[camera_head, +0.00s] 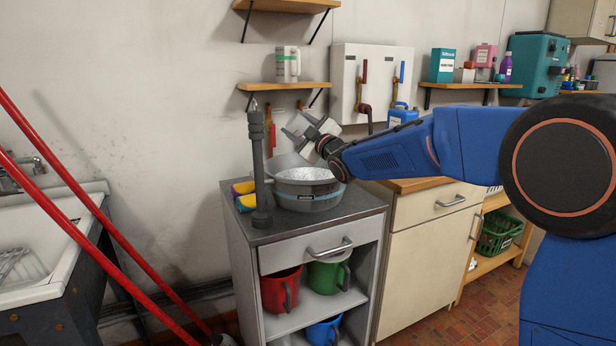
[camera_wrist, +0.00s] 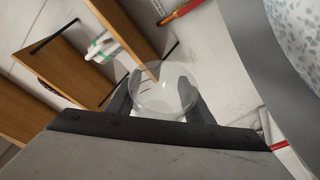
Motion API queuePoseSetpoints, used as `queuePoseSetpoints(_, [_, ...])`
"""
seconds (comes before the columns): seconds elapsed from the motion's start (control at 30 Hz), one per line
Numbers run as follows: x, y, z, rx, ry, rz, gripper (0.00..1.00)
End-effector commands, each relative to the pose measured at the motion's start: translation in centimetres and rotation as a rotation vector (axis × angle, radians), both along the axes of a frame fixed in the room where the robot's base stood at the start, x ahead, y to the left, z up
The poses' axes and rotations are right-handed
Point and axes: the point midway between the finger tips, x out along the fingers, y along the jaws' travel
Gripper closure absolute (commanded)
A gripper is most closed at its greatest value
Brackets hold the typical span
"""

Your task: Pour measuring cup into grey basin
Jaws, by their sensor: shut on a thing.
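The grey basin (camera_head: 310,200) stands on the dark top of a small cabinet and holds white, speckled contents. Its grey wall (camera_wrist: 258,60) and contents also show at the right of the wrist view. My gripper (camera_head: 303,130) is above the back of the basin. In the wrist view, my gripper (camera_wrist: 160,98) is shut on the clear measuring cup (camera_wrist: 165,92), whose round outline sits between the two dark fingers. I cannot clearly make out the cup in the head view, nor tell its tilt or what it holds.
A tall dark grey post-like thing (camera_head: 258,165) stands close left of the basin, with coloured sponges (camera_head: 243,194) beside it. A wall shelf (camera_head: 283,86) bearing a white jug (camera_head: 288,64) is above. A white wall box (camera_head: 372,75) is behind my arm.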

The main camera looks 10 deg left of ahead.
Motion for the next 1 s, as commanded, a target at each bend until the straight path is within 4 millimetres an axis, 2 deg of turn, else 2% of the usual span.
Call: queuePoseSetpoints(1.0, [0.5, -0.3, 1.5, 0.083, 0.027, -0.002, 0.76])
